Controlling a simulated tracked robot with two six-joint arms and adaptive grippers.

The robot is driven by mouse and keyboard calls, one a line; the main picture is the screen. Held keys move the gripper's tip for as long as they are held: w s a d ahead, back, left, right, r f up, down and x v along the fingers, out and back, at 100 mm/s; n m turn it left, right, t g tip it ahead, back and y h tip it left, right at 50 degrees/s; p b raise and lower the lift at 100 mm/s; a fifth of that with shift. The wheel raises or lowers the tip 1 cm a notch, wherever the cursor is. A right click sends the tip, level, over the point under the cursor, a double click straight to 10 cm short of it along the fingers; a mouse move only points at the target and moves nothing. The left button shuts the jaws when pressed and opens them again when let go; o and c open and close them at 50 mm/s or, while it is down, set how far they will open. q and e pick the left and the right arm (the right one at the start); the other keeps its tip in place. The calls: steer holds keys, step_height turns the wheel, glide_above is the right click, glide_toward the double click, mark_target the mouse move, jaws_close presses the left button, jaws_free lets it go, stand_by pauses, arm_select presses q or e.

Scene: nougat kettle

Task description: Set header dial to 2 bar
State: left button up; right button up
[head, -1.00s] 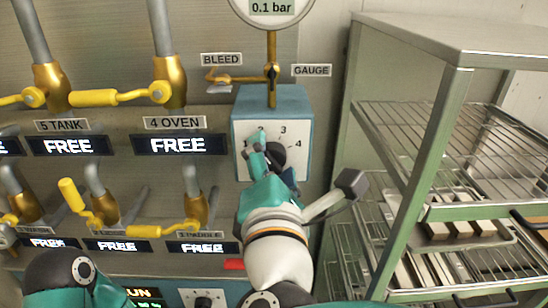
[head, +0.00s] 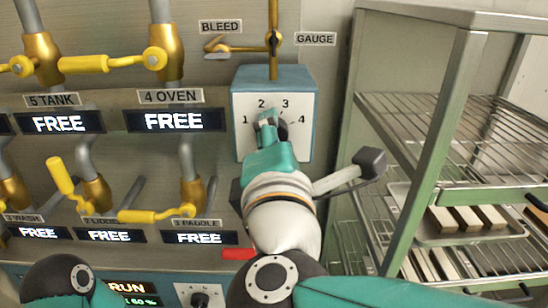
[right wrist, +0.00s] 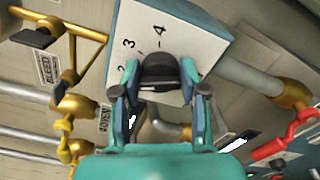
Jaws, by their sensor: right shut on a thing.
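The header dial is a black knob (head: 283,130) on a white plate (head: 303,143) marked 1 to 4, on the front of a blue-grey box (head: 273,77). My right gripper (head: 268,122) is shut on the knob and covers much of it in the head view. In the right wrist view the dark knob (right wrist: 159,68) sits between the two teal fingers of the gripper (right wrist: 160,78), with 3 and 4 visible above it. The knob's pointer is hidden, so its setting cannot be read. My left gripper is out of view.
Yellow-handled valves (head: 112,62) and FREE displays (head: 172,120) fill the panel to the left. A small bleed lever (head: 217,44) is above the box. A metal rack (head: 452,110) with trays stands close on the right. The gauge face is out of view.

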steer(key=shift+f, duration=0.15)
steer(key=o, duration=1.1)
steer(key=shift+s, duration=0.1)
steer(key=s, duration=0.7)
steer(key=shift+s, duration=0.15)
